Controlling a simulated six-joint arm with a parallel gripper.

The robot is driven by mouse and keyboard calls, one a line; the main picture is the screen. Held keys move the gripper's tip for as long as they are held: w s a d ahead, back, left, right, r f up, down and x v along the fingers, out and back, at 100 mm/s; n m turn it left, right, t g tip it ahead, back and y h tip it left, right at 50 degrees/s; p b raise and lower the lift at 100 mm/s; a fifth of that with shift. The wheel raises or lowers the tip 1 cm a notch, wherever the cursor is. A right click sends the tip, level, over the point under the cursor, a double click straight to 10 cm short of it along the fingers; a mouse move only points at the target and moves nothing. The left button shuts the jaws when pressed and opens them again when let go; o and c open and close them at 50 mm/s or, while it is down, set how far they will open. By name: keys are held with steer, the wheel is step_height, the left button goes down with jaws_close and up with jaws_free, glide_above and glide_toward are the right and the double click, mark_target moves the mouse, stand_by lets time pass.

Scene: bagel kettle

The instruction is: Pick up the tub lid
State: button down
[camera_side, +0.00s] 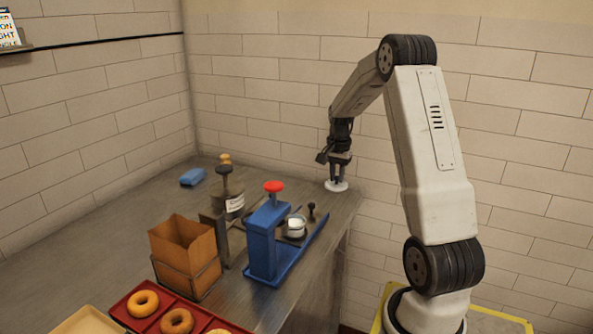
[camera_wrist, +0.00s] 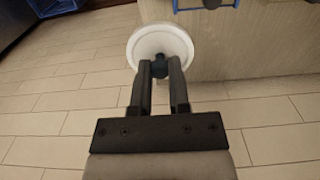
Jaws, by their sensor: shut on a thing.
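The tub lid (camera_side: 336,186) is a small white disc at the far right corner of the counter in the side view. In the wrist view the lid (camera_wrist: 160,44) is a round white disc with a dark knob at its middle. My gripper (camera_side: 338,173) points down over it, and in the wrist view my gripper (camera_wrist: 161,72) has its two fingers closed on the dark knob.
A blue press with a red knob (camera_side: 274,187) stands beside the tub. The counter's right edge is close to the lid.

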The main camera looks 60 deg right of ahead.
steer(key=shift+s+a+r, duration=0.35)
steer(key=shift+s+a, duration=0.2)
steer(key=shift+s, duration=0.1)
steer(key=shift+w+a, duration=0.1)
steer(key=w+a+n, duration=0.6)
steer(key=w+a, duration=0.2)
steer(key=a, duration=0.3)
steer(key=shift+a, duration=0.4)
steer(key=shift+f, duration=0.2)
steer(key=shift+f, duration=2.75)
steer(key=shift+f, duration=0.3)
